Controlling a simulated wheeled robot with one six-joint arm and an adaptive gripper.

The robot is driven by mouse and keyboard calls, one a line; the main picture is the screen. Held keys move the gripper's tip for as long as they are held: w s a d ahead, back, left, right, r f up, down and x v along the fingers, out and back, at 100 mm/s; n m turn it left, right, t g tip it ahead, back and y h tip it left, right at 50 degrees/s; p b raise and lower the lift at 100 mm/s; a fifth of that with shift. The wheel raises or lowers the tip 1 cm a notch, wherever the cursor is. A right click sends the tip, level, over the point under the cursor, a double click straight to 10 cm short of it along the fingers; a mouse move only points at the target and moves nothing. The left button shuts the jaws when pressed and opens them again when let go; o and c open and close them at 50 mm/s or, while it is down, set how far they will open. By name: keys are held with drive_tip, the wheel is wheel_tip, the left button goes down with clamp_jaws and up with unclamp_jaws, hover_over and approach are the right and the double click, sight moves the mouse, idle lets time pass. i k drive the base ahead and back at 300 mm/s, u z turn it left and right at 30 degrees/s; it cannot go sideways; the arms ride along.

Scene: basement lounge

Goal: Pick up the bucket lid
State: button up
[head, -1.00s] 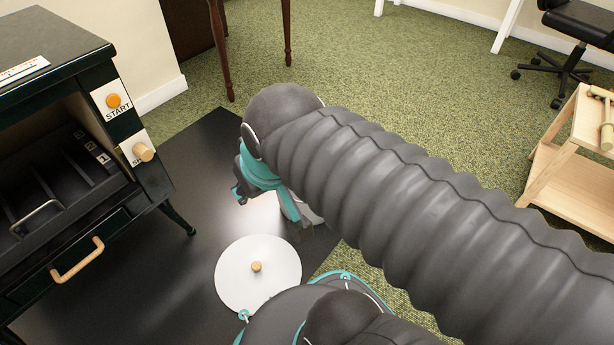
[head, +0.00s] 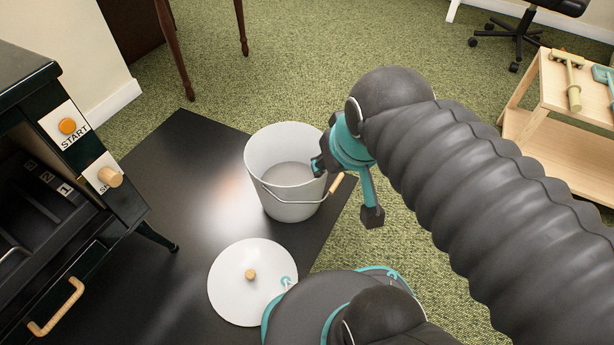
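The bucket lid (head: 232,292) is a flat white disc with a small wooden knob at its centre. It lies on the black mat, in front of the bucket, and my body hides a little of its lower right edge. The white bucket (head: 283,209) stands upright and uncovered, with a wire handle and wooden grip hanging on its right side. My gripper (head: 345,190) is at the bucket's right rim, above and to the right of the lid, apart from it. Its fingers look spread, one over the rim and one outside. Whether it touches the bucket is unclear.
A dark green machine (head: 30,110) with a START button, a knob and a wooden-handled drawer stands at the left. The black mat (head: 185,165) is clear left of the bucket. A wooden rack (head: 560,140) with tools stands at the right, beyond green carpet.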

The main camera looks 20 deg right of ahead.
sight(247, 276)
drive_tip(key=z, duration=0.85)
drive_tip(key=k, duration=0.85)
drive_tip(key=u, duration=0.6)
